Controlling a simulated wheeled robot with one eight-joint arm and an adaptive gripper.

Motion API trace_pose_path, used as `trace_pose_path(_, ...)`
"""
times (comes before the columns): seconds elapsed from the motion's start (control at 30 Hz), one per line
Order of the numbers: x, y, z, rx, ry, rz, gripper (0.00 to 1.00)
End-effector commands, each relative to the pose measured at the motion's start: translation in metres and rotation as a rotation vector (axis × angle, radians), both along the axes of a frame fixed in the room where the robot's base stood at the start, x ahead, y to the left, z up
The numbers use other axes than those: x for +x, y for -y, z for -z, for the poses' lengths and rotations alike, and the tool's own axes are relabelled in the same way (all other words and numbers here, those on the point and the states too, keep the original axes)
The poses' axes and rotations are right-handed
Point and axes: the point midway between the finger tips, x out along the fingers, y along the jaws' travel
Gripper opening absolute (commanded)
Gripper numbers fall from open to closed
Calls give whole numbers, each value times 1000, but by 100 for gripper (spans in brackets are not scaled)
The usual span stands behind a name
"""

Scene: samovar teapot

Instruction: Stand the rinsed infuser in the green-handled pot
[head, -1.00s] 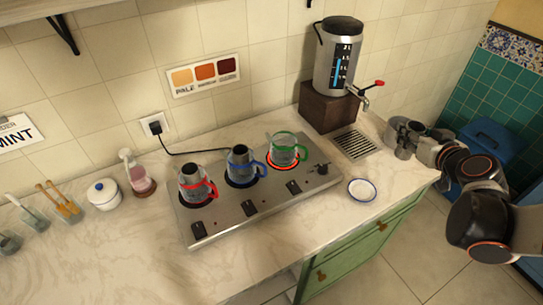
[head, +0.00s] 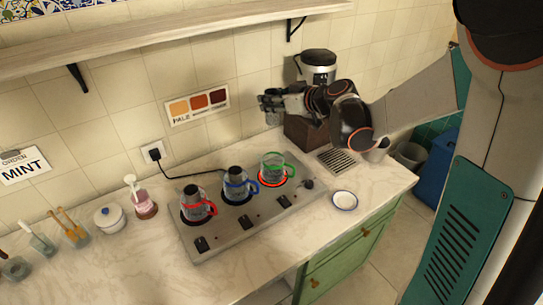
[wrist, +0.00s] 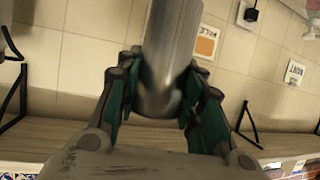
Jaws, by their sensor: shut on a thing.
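The green-handled pot (head: 272,168) is clear glass and stands on a glowing red burner at the right end of the hob. No dark infuser top shows in it. My gripper (head: 272,104) is above and behind this pot, in front of the tiled wall, left of the urn. In the wrist view my gripper (wrist: 160,95) is shut on a grey metal cylinder, which looks like the infuser (wrist: 172,45). The infuser is clear of the pot. In the head view it is small and mostly hidden by the fingers.
The blue-handled pot (head: 237,186) and red-handled pot (head: 193,205) stand left on the hob (head: 225,238), each with a dark top. The urn (head: 318,66) is partly behind my arm. A small dish (head: 344,200) lies right of the hob. The shelf (head: 180,37) runs above.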

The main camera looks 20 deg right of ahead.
Motion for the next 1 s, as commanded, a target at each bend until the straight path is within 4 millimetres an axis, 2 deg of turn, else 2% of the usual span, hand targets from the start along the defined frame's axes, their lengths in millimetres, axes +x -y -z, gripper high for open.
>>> trace_pose_path(0.03,1,0,17,0,0,0,7)
trace_pose_path(0.1,1,0,35,0,0,0,7)
trace_pose_path(0.4,1,0,105,0,0,1,7)
trace_pose_path(0.53,0,0,123,0,0,1,7)
trace_pose_path(0.77,0,0,136,0,0,1,7)
trace_pose_path(1.0,0,0,169,0,0,1,7)
